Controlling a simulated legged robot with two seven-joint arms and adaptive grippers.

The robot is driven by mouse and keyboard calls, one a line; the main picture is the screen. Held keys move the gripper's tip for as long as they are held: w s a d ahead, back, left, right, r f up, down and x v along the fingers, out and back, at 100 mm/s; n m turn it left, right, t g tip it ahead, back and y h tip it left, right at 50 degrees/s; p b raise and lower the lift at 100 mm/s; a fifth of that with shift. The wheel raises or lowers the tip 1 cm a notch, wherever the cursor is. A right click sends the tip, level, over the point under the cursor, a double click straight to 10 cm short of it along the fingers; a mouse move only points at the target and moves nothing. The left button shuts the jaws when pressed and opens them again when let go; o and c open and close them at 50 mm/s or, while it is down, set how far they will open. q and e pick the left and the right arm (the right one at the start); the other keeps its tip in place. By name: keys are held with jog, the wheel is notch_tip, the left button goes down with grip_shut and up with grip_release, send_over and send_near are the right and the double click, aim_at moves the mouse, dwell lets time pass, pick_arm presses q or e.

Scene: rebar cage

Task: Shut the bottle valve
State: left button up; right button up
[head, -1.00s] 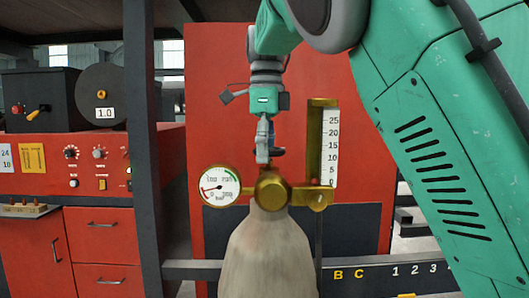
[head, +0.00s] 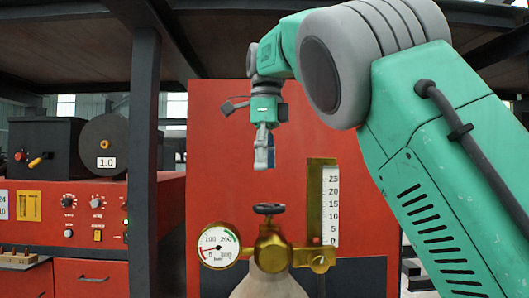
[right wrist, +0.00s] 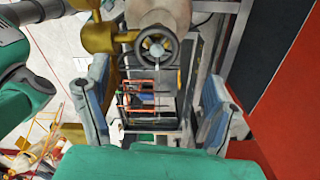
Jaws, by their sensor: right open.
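The bottle valve's dark round handwheel (head: 268,208) sits on top of a brass valve body (head: 271,248) above a pale gas bottle (head: 270,287). My right gripper (head: 264,165) hangs pointing down above the handwheel, with a clear gap between them. In the right wrist view the handwheel (right wrist: 156,46) shows ahead of the gripper, near the top of the picture. The right gripper's two fingers (right wrist: 155,105) stand wide apart there with nothing between them. My left gripper is not in view.
A round pressure gauge (head: 218,246) sits left of the valve, and a brass flow tube with a scale (head: 323,205) stands close on its right. A red panel (head: 225,130) is behind. A dark post (head: 144,150) and a red control cabinet (head: 95,215) are at left.

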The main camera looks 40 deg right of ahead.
jog(key=shift+r, duration=1.35)
jog(key=shift+f, duration=0.1)
